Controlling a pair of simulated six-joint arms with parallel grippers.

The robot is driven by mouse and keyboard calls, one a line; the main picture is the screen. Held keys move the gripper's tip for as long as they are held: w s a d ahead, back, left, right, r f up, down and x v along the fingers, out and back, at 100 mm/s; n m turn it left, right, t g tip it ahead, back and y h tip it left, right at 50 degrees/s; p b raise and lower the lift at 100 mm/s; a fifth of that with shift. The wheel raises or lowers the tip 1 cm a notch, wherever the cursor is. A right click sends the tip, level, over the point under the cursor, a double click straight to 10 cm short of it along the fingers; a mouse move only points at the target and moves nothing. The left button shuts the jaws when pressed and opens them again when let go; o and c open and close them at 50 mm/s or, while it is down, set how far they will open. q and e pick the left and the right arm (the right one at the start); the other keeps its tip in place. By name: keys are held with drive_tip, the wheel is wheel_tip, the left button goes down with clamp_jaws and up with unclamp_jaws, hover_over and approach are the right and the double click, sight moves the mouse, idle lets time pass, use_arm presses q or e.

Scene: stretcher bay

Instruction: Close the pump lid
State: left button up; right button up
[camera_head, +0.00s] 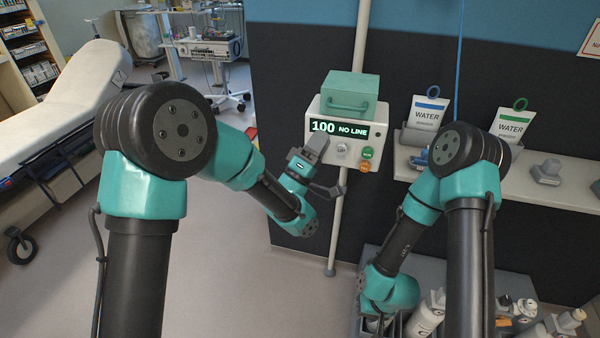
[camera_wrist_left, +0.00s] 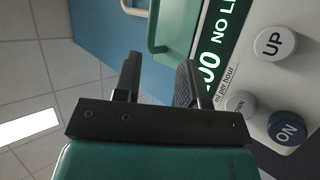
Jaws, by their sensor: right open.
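The pump (camera_head: 342,146) is a white box on a pole; its display (camera_head: 342,130) reads "100 NO LINE". A green part with a handle, seemingly the pump lid (camera_head: 348,92), stands above the display; I cannot tell how far it is swung. The left wrist view shows part of a green handle (camera_wrist_left: 156,28) beside the display (camera_wrist_left: 212,45). My left gripper (camera_head: 324,168) is at the pump's lower left front. Its fingers (camera_wrist_left: 160,82) are apart with nothing between them. My right gripper (camera_head: 375,322) is low at the grey crate, mostly hidden, and open.
Buttons (camera_head: 366,153) sit on the pump's front. A shelf (camera_head: 560,190) with two WATER bags (camera_head: 428,115) (camera_head: 512,125) is to the right. The grey crate (camera_head: 430,270) below holds bottles (camera_head: 425,318). A stretcher (camera_head: 60,100) stands at the left; floor between is clear.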

use_arm(q)
drive_tip(key=v, duration=0.9)
drive_tip(key=shift+a+f, duration=0.2)
drive_tip(key=shift+s, duration=0.1)
drive_tip(key=w+a+f+g+y, duration=0.1)
drive_tip(key=a+f+g+y, duration=0.1)
drive_tip(key=a+f+y, duration=0.45)
drive_tip(key=a+f+g+y, duration=0.1)
drive_tip(key=a+f+y, duration=0.15)
drive_tip(key=f, duration=0.75)
drive_tip(key=w+a+f+g+y, duration=0.1)
drive_tip(key=a+f+g+y, duration=0.1)
drive_tip(key=a+f+y, duration=0.45)
drive_tip(key=s+a+f+g, duration=0.5)
drive_tip(key=s+f, duration=0.3)
drive_tip(key=s, duration=0.2)
drive_tip(key=s+a+f+m+g+y, duration=0.1)
drive_tip(key=s+a+f+g, duration=0.4)
drive_tip(key=s+f, duration=0.3)
drive_tip(key=s+a, duration=0.1)
drive_tip(key=s, duration=0.2)
drive_tip(key=shift+a+f+g, duration=0.3)
drive_tip(key=shift+f+g, duration=0.05)
drive_tip(key=shift+g, duration=0.05)
